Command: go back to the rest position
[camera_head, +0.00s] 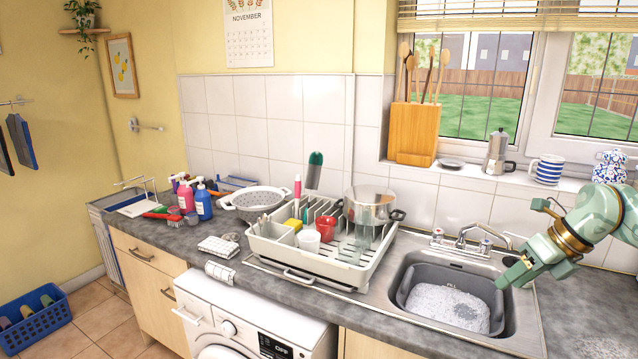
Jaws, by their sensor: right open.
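My right gripper (520,242) comes in from the right edge, green with a brass-coloured band. Its two fingers are spread apart, one up by the window sill and one low over the right rim of the sink. Nothing shows between them. What lies under the suds is hidden. My left gripper is not in view.
A dish rack (340,270) with a red cup (325,228), a white cup and a steel pot (370,206) stands left of the sink. The tap (462,240) is behind the basin. The counter at far right is clear.

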